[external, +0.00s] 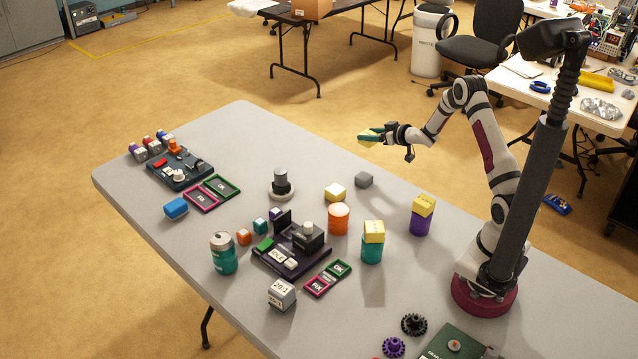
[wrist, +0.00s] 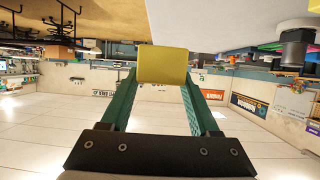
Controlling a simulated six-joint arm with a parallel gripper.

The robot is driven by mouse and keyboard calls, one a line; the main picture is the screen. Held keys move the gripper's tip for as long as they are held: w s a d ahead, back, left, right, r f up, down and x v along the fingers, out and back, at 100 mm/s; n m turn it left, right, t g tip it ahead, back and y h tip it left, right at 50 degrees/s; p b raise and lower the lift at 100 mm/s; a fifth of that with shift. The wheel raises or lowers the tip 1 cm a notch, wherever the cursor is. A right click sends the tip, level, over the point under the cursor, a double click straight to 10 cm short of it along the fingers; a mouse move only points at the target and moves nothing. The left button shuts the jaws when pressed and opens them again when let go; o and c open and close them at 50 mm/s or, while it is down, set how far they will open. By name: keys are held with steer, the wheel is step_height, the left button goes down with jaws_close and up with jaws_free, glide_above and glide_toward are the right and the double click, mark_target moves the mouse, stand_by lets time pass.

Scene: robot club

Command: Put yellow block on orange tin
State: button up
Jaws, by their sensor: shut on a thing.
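My gripper (external: 376,135) is raised well above the table, stretched out level to the left. Its green fingers are shut on a yellow block (external: 367,139). In the wrist view the yellow block (wrist: 163,64) sits between the fingertips. The orange tin (external: 339,221) stands upright on the table, below and to the left of my gripper, with a pale top that is bare. Another yellow block (external: 334,192) is just behind the orange tin. One yellow block (external: 374,231) rests on a teal tin (external: 372,253), and another (external: 423,206) on a purple tin (external: 420,224).
A dark device (external: 291,249) with a raised part stands left of the orange tin. A teal can (external: 223,254) and a white cube (external: 282,294) are nearer the front. Bare tabletop (external: 235,136) lies at the far left.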

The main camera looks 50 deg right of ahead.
steer(key=shift+s+d+r, duration=0.4)
steer(key=shift+s+d, duration=0.1)
steer(key=shift+s+a+r, duration=0.1)
steer(key=shift+r, duration=0.05)
steer(key=s+a+r+n+g+y, duration=0.2)
steer(key=s+a+r+n+y, duration=0.25)
steer(key=s+a, duration=0.4)
steer(key=s+a+r+n+g+y, duration=0.25)
steer(key=s+a+n+y, duration=0.35)
steer(key=a, duration=0.4)
steer(key=m, duration=0.1)
glide_above(342, 209)
steer(key=shift+h, duration=0.45)
step_height(342, 209, down, 6)
steer(key=shift+s+d+f, duration=0.1)
steer(key=shift+s, duration=0.05)
step_height(342, 209, down, 4)
steer(key=shift+r, duration=0.1)
